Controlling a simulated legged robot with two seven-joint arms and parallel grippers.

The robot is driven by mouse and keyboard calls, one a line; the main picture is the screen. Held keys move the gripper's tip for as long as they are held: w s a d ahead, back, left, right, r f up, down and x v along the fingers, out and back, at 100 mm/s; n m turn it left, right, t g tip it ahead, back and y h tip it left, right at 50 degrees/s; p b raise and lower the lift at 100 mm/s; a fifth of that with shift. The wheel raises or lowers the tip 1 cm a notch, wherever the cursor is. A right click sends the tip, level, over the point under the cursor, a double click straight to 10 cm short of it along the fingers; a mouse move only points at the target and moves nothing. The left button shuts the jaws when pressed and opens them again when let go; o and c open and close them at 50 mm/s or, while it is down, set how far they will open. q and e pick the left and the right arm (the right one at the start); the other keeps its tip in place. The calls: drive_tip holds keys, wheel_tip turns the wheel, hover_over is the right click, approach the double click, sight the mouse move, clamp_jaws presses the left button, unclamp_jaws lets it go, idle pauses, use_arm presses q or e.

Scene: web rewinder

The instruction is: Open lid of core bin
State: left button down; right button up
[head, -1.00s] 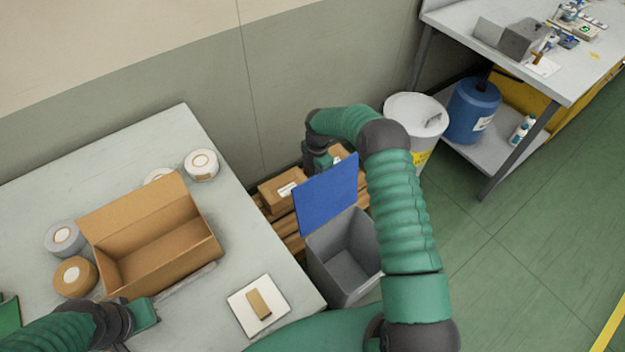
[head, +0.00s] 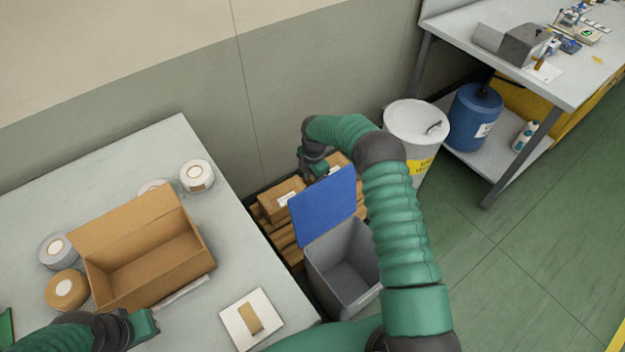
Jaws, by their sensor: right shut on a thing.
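The core bin (head: 331,289) is a grey open-topped box on the floor at the right end of the table, and its inside shows empty. Its blue lid (head: 323,208) stands raised, tilted up and back at the far side of the bin. My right gripper (head: 318,170) is at the lid's far upper edge and shut on it; the lid hides part of the fingers. My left gripper (head: 150,322) is at the lower left over the table, beside the cardboard box; its fingertips are not clear.
The table (head: 190,140) holds an open cardboard box (head: 140,265), tape rolls (head: 65,290) and a white pad (head: 252,318). Small cartons (head: 280,200) sit behind the bin. A white drum (head: 415,125) and blue barrel (head: 472,115) stand at right. Green floor at right is clear.

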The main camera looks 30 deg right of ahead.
drive_tip(key=shift+w+a+r, duration=0.1)
